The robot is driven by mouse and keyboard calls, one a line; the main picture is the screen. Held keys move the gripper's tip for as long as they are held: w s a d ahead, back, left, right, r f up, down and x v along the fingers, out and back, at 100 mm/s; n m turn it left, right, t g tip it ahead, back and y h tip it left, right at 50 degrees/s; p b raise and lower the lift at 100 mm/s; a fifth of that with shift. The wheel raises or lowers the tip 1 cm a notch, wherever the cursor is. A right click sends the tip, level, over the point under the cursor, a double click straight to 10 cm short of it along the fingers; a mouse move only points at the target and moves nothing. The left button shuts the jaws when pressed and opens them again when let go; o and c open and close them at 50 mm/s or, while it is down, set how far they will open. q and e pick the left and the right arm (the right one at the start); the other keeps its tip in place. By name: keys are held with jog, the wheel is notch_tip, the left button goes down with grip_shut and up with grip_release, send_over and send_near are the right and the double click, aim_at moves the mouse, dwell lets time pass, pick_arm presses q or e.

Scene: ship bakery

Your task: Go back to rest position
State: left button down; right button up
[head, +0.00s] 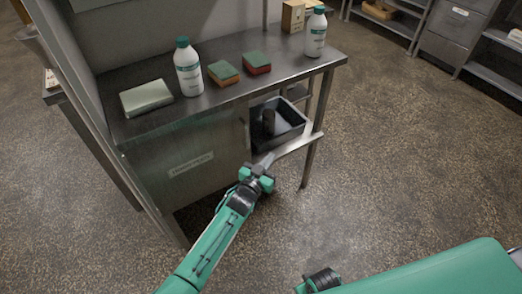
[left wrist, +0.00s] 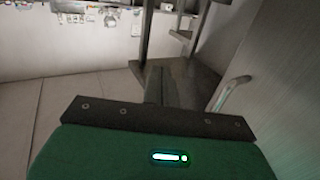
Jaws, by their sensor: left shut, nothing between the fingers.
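My left gripper (head: 264,162) is in the middle of the head view, at the front of the steel bench. Its arm reaches up from the bottom edge. The gripper is shut with nothing held. It is close to the front edge of the lower shelf, below the black bin (head: 281,124); I cannot tell whether it touches the shelf. In the left wrist view the green gripper body and dark bar fill the lower part, and a door handle (left wrist: 232,92) stands to the right. My right gripper does not show.
A labelled cabinet door (head: 205,150) is below. Open floor (head: 400,150) lies to the right.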

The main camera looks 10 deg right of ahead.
pick_arm(q)
jog(key=s, duration=0.1)
jog(key=s+d, duration=0.1)
jog(key=s, duration=0.1)
jog(key=s+d, duration=0.1)
jog(key=s, duration=0.1)
jog(key=shift+s+r, duration=0.1)
jog(key=shift+r, duration=0.05)
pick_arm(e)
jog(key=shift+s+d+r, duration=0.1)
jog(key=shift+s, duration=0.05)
